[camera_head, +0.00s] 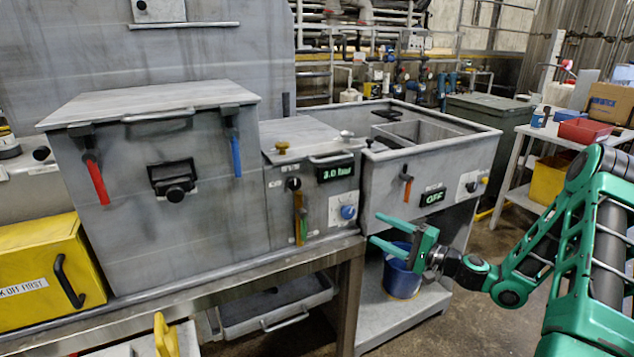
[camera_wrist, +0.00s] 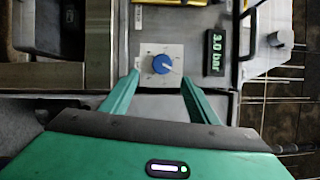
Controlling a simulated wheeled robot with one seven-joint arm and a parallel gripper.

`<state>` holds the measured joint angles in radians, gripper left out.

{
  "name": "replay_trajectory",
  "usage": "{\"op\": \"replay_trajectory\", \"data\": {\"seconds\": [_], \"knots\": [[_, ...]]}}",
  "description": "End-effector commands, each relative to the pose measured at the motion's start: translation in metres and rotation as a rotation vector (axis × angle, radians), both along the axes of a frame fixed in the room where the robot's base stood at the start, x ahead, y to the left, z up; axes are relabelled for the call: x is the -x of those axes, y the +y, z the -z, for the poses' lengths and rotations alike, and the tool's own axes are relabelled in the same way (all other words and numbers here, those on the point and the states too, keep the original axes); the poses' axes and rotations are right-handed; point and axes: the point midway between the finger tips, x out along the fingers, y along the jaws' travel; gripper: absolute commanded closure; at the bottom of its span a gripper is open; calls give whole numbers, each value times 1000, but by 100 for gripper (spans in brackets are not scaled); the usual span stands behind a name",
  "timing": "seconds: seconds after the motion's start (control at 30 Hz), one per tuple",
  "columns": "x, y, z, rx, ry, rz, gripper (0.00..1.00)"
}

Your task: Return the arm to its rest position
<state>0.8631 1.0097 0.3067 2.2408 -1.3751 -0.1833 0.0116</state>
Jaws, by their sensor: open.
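My green gripper (camera_head: 383,231) is in the middle right of the head view, reaching left from my arm at the right edge. Its two fingers are apart with nothing between them. It appears in front of the machine, near the blue knob (camera_head: 348,212) on the middle unit. In the wrist view the open fingers (camera_wrist: 160,92) point toward the blue knob (camera_wrist: 162,64), with a visible gap; whether they touch anything cannot be told, but none is held. The display beside the knob reads 3.0 bar (camera_wrist: 215,52).
A grey lidded compactor box (camera_head: 160,190) with red and blue handles stands left. An open grey bin unit (camera_head: 430,165) with an OFF display is right of the middle unit. A blue bucket (camera_head: 402,280) sits on the low shelf below my gripper. A yellow box (camera_head: 45,270) is far left.

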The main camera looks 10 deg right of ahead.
Motion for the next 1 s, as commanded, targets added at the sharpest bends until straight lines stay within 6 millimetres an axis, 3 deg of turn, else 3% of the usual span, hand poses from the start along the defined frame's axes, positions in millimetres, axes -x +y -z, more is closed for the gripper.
{"op": "replay_trajectory", "data": {"seconds": [0.17, 0.3, 0.47, 0.73, 1.0], "knots": [[15, 23, 3, 134, 21, -96, 45], [40, 43, 13, 318, 65, -221, 45], [73, 50, 25, 526, 131, -344, 45], [131, 29, 30, 843, 275, -484, 45], [193, -13, 9, 1097, 451, -537, 45]]}}
